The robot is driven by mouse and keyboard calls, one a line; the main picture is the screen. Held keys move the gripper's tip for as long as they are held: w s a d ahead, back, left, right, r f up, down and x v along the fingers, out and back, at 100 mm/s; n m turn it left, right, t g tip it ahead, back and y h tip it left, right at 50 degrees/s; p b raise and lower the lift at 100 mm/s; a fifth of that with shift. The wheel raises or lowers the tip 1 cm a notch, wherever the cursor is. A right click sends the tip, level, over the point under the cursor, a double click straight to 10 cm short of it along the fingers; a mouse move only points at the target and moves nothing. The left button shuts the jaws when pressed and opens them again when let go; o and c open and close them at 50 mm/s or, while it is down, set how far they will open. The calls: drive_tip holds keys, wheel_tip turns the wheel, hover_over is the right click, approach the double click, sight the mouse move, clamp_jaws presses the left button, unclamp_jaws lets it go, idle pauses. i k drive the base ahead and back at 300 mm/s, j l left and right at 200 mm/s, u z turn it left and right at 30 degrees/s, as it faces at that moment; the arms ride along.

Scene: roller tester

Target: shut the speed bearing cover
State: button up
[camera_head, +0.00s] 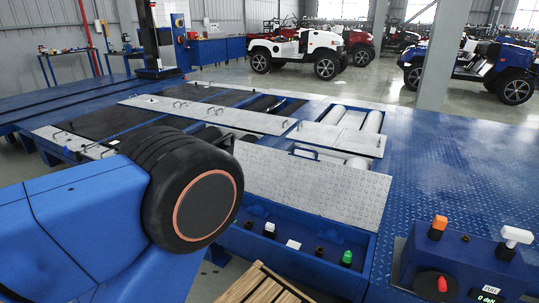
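A light grey checkered metal plate (320,185) with a dark bar handle (303,152) at its far left edge stands near the middle; it looks like the cover. It appears raised and tilted back along the far edge of an open blue trough (300,212). Inside the trough are a green-topped knob (347,258), white blocks (293,244) and small dark fittings (320,251). No label names the cover, so I cannot be sure which one it is. My gripper is not in view. A large blue and black body, likely mine, fills the lower left and hides part of the tester.
Flat grey plates (345,138) and rollers (365,120) lie behind the raised plate. A blue control box (465,260) with orange, white and red knobs stands at lower right. A wooden slatted pallet (265,288) lies at the bottom. The blue deck (455,165) at right is clear.

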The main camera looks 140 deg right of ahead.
sight(356, 197)
drive_tip(key=z, duration=5.15)
drive_tip(key=i+l+z, duration=0.3)
drive_tip(key=k+j, duration=0.05)
drive_tip(key=j, duration=0.05)
